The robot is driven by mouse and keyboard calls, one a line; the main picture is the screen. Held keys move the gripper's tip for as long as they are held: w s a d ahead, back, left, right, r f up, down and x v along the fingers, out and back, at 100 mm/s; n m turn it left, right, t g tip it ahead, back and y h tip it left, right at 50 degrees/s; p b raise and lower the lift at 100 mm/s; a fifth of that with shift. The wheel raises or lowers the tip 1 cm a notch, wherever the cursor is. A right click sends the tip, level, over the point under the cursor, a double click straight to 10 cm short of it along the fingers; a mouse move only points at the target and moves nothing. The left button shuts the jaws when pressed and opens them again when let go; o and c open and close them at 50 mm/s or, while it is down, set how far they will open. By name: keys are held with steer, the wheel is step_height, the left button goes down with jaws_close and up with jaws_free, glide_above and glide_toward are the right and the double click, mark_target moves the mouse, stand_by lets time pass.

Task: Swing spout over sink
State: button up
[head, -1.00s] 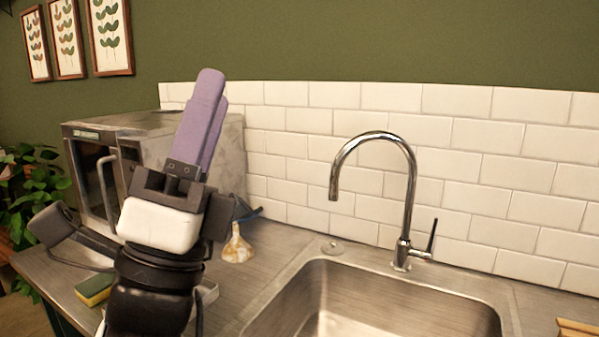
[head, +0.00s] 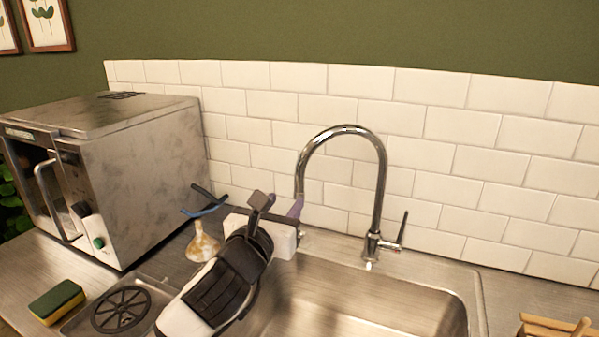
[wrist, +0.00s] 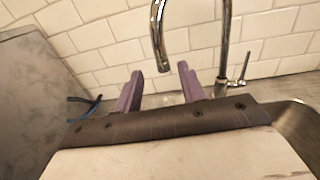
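The chrome faucet spout (head: 345,130) arches up and to the left from its base behind the sink (head: 475,300). In the head view its tip hangs near the left end of the basin; I cannot tell exactly what lies below it. My gripper (head: 297,203) reaches toward the spout tip, and its purple fingers are mostly hidden behind its own body. In the wrist view my gripper (wrist: 160,69) is open and empty, with two purple fingers apart. The spout's downward end (wrist: 158,40) shows just beyond the gap between them; I see no clear contact.
The faucet lever (head: 401,232) stands right of the base. A steel microwave (head: 140,165) fills the left counter. A funnel-like vessel (head: 203,245), a sponge (head: 57,302) and a black round strainer (head: 121,309) lie nearby. A wooden rack (head: 555,328) is at lower right. The tiled wall is close behind.

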mark_target(298, 186)
steer(key=p+x, duration=0.3)
steer(key=x, duration=0.5)
steer(key=shift+w+d+f, duration=0.1)
steer(key=shift+w+d, duration=0.15)
steer(key=shift+w, duration=0.4)
steer(key=shift+c, duration=0.4)
jaws_close()
